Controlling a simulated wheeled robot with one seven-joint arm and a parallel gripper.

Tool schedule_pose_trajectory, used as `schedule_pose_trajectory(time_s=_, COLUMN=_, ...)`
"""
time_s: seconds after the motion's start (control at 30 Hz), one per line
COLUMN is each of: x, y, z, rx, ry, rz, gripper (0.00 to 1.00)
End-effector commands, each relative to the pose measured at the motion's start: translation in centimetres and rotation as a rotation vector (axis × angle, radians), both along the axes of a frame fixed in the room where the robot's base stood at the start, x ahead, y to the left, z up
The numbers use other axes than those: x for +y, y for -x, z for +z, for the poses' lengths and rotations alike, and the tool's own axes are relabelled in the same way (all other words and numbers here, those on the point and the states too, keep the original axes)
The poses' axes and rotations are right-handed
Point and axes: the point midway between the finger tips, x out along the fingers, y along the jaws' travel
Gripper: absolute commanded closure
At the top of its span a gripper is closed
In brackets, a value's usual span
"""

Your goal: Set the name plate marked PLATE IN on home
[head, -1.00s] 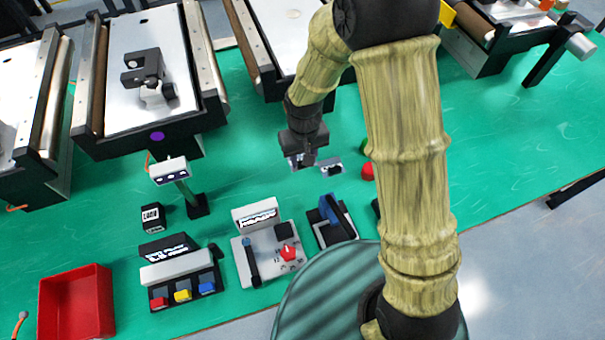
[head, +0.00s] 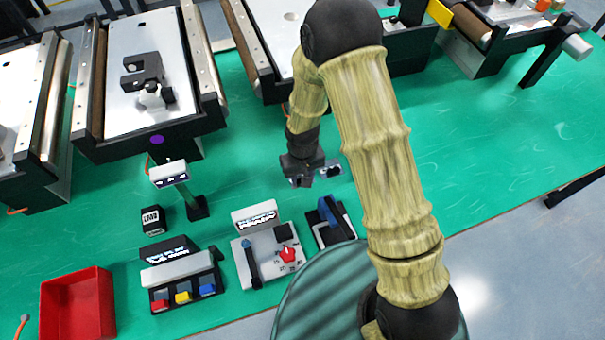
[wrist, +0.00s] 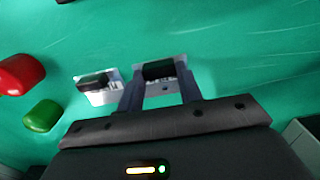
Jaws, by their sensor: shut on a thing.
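My gripper (head: 302,180) is low over the green table, left of my arm link. In the wrist view, my gripper (wrist: 160,85) is shut on a small pale name plate (wrist: 164,87), its fingers on both sides of the plate's black grip block. A second pale plate with a black block (wrist: 103,96) lies beside it, left of the fingers. It also shows in the head view (head: 333,168), just right of my gripper. The lettering on both plates is too small to read, so I cannot tell which says PLATE IN. No place marked home is readable.
A red block (wrist: 22,74) and green block (wrist: 42,116) lie left in the wrist view. Nearer me stand a button panel (head: 180,280), a red-dial panel (head: 268,268), a blue-lever unit (head: 330,222) and a red bin (head: 77,306). Conveyors (head: 150,70) line the back.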

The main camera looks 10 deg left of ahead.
Motion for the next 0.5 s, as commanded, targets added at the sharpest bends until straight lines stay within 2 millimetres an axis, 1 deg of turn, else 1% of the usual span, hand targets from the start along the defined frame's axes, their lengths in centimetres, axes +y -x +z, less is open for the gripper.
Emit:
schedule_pose_trajectory(time_s=0.23, x=0.01, y=-0.02, z=-0.06, rx=-0.001, ry=0.000, rz=0.000, gripper=0.90)
schedule_pose_trajectory(time_s=0.37, x=0.00, y=-0.01, z=-0.45, rx=-0.001, ry=0.000, rz=0.001, gripper=0.90)
schedule_pose_trajectory(time_s=0.4, x=0.00, y=-0.01, z=-0.32, rx=-0.001, ry=0.000, rz=0.001, gripper=0.57)
schedule_pose_trajectory(time_s=0.47, x=0.00, y=-0.01, z=-0.30, rx=-0.001, ry=0.000, rz=0.001, gripper=0.45)
schedule_pose_trajectory(time_s=0.5, x=0.00, y=-0.01, z=-0.30, rx=-0.001, ry=0.000, rz=0.001, gripper=0.43)
